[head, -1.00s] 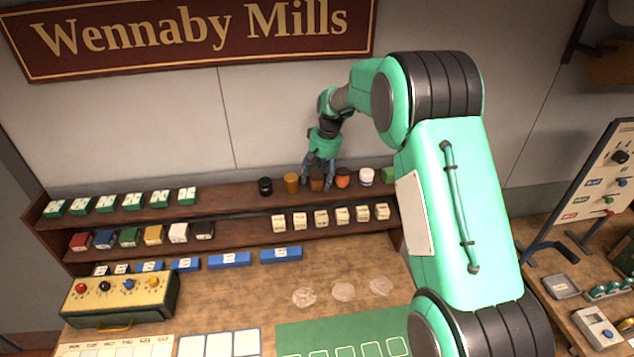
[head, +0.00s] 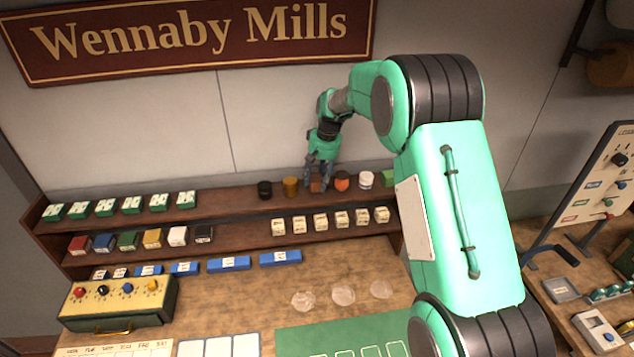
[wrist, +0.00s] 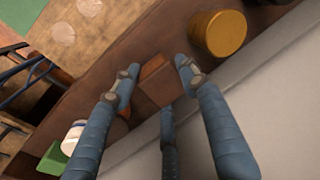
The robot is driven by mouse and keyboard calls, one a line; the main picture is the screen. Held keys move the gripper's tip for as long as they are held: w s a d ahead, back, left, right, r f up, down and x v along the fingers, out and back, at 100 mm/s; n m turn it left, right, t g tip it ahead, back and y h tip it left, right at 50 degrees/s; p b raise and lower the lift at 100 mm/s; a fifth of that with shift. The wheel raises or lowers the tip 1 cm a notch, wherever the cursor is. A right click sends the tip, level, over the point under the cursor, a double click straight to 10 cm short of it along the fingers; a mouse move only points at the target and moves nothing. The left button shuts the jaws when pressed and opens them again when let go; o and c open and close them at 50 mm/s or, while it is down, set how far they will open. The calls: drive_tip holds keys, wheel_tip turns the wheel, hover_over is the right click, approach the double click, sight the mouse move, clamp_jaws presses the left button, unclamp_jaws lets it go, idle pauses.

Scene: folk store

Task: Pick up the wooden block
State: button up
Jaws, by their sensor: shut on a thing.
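The wooden block (head: 316,186) is small, square-edged and reddish-brown. It is at the top shelf, between the yellow-brown cylinder and an orange item. My gripper (head: 318,182) reaches down from above with its blue-grey fingers around the block. In the wrist view the block (wrist: 158,84) lies between the fingertips of my gripper (wrist: 157,70), which is shut on it. The fingers cover parts of its sides. I see no clear gap between the block and the shelf.
The yellow-brown cylinder (head: 290,186) stands close on the left, with a black jar (head: 265,189) beyond. The orange item (head: 342,181), a white cup (head: 366,180) and a green block (head: 388,178) stand to the right. The wall is close behind the top shelf (head: 226,198).

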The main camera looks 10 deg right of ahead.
sight(316, 176)
drive_tip(key=shift+r, duration=0.45)
wheel_tip(316, 176, up, 2)
drive_tip(key=shift+w+r+b, duration=0.1)
drive_tip(key=shift+b, duration=0.25)
drive_tip(key=s+b, duration=0.1)
drive_tip(key=s, duration=0.4)
drive_tip(key=s+d+r, duration=0.1)
drive_tip(key=s, duration=0.4)
drive_tip(key=s+b, duration=0.1)
drive_tip(key=s, duration=0.5)
drive_tip(key=shift+d+r+b, duration=0.15)
drive_tip(key=shift+r+b, duration=0.05)
drive_tip(key=shift+b, duration=0.1)
